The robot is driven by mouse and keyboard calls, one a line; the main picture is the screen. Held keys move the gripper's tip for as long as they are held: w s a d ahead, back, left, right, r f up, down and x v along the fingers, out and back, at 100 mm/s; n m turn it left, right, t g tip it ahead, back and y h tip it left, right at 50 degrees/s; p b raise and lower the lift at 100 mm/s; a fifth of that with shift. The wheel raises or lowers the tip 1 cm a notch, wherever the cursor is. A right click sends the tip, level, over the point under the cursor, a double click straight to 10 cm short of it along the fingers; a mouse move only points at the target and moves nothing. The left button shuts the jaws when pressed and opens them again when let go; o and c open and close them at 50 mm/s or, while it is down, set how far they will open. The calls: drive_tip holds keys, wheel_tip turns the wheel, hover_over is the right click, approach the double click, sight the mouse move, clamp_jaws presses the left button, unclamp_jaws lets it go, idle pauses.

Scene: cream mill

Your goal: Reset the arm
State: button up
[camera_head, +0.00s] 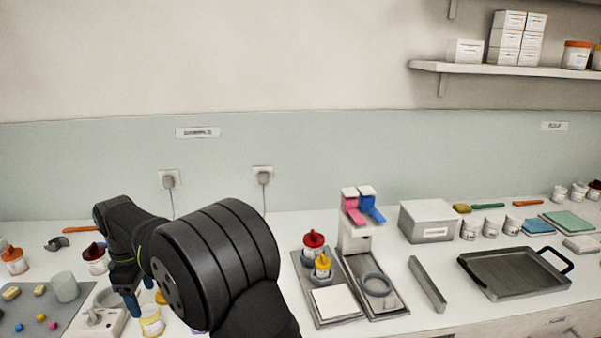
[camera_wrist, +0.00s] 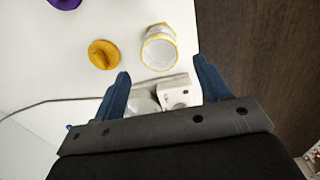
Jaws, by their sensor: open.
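My gripper (camera_wrist: 160,92) shows in the wrist view with its two blue fingers spread apart and nothing between them. In the head view my gripper (camera_head: 131,297) is at the lower left, partly hidden by my own dark arm. It hangs over the counter beside an open yellow-rimmed jar (camera_head: 151,320). In the wrist view that jar (camera_wrist: 159,50) lies just beyond the fingertips, with a yellow lid (camera_wrist: 104,54) apart from it to the left.
A white device (camera_head: 97,318) stands left of my gripper, near a grey mat (camera_head: 30,318) with small pieces. A red-lidded jar (camera_head: 95,262) is behind. A mill (camera_head: 358,235), a tray (camera_head: 340,318) and a black-handled pan (camera_head: 512,272) stand right. A dark floor edges the counter in the wrist view.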

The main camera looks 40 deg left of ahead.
sight(146, 305)
wheel_tip(146, 305, down, 9)
drive_tip(key=shift+d+r, duration=0.1)
drive_tip(key=shift+r, duration=2.35)
